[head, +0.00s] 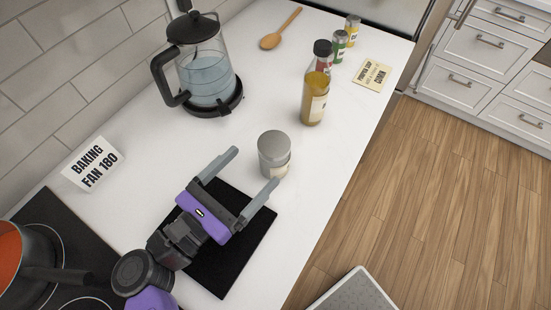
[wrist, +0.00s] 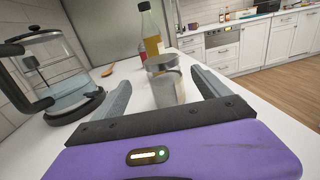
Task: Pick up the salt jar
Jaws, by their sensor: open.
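The salt jar (head: 274,156) is a short, clear-grey jar with a metal lid and a pale label. It stands upright on the white counter in the head view. My gripper (head: 255,169) is open and empty, its two grey fingers spread and pointing at the jar. In the head view the jar is just beyond the fingertips, roughly in line with the gap. In the wrist view the jar (wrist: 165,82) shows between and beyond the fingers, with its lower part partly hidden by the gripper body. I see no finger touching it.
A glass kettle (head: 206,75) stands left of the jar. An oil bottle (head: 316,88) stands close behind it. Small spice jars (head: 339,46), a wooden spoon (head: 279,30) and a note card (head: 371,74) lie farther back. A black mat (head: 250,240) is under my gripper; a pan (head: 30,262) sits left.

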